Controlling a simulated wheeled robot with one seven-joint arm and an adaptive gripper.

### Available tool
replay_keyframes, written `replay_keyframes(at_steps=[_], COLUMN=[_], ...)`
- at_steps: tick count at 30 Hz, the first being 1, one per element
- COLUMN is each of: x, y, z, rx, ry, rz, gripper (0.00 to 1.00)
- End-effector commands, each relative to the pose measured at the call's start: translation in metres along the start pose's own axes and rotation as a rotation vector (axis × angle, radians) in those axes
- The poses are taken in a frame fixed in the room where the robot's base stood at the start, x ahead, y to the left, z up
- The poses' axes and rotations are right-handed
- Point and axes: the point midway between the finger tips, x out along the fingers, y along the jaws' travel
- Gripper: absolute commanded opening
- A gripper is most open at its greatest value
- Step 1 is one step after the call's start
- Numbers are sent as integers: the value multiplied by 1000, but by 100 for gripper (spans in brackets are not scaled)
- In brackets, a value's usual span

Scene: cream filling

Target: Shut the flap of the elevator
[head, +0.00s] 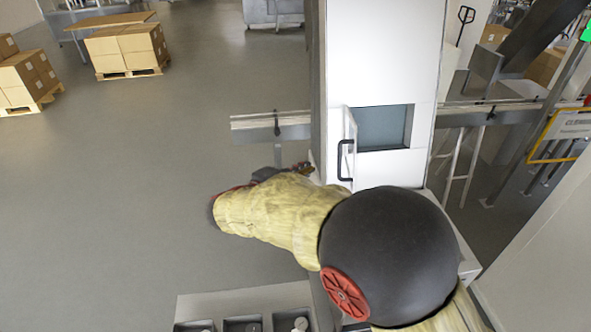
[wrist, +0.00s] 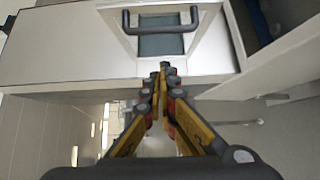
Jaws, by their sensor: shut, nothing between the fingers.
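The elevator (head: 385,55) is a tall white cabinet with a square opening in its front, grey-blue inside. Its flap (head: 350,130) stands swung open at the left side of the opening, seen nearly edge-on, with a dark handle (head: 345,160). My gripper (head: 308,169) is to the left of the flap. In the wrist view my gripper (wrist: 164,70) is shut and empty, its tips just below the window; contact cannot be told.
A rail (head: 272,124) meets the cabinet from the left, and another continues at the right. Grey trays (head: 243,324) sit at the bottom. Boxes on pallets (head: 128,48) stand far left. The floor (head: 130,190) on the left is clear.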

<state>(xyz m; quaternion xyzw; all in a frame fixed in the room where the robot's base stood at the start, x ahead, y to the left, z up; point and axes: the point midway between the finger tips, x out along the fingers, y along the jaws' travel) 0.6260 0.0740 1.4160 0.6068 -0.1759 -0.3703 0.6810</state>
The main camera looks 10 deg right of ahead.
Motion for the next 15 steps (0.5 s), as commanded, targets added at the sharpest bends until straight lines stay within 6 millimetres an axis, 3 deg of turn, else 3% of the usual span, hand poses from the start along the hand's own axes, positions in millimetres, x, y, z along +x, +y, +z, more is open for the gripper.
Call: replay_keyframes(at_steps=[6,15], x=[43,64], y=[1,1], z=[2,27], rx=[-1,0], ry=[-4,-1], rz=[-2,-1], gripper=[0,0])
